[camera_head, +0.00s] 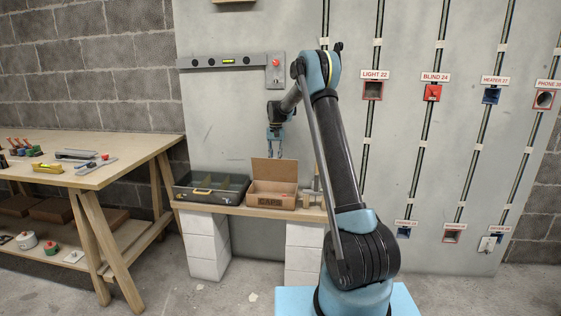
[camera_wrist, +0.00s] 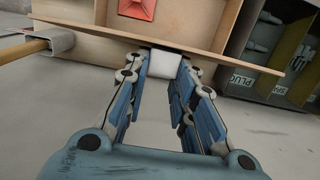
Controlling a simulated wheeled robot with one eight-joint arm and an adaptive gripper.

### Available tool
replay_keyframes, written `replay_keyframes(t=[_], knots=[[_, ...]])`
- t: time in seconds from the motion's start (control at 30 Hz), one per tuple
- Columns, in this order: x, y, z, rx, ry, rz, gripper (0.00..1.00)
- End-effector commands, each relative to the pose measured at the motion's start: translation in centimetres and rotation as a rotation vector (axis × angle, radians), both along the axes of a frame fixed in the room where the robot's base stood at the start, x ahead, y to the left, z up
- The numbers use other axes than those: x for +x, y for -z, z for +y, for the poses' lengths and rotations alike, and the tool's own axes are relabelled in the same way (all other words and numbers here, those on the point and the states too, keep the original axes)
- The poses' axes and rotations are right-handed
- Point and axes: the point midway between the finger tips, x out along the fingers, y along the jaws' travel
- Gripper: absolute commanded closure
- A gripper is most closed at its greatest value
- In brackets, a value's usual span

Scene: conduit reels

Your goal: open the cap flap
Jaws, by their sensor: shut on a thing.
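The cardboard box marked CAPS (camera_head: 271,201) stands on a low shelf. Its cap flap (camera_head: 275,170) stands up at the back, and the box's inside shows. My gripper (camera_head: 275,156) points down at the flap's top edge. In the wrist view the flap's edge (camera_wrist: 90,35) runs across the picture at the fingertips (camera_wrist: 166,58). The jaws are shut on the flap, with a pale patch showing between the tips. A red piece (camera_wrist: 137,9) lies inside the box.
A dark case with compartments (camera_head: 211,188) stands left of the box. A workbench (camera_head: 110,160) is at the left. A grey wall panel (camera_head: 235,120) rises behind the shelf.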

Motion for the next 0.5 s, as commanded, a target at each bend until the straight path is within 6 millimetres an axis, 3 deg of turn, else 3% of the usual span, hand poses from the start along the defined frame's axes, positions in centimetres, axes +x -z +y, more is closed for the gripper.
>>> replay_keyframes(t=[0.5], knots=[[0.2,0.3,1.2,0.006,-0.013,0.044,1.00]])
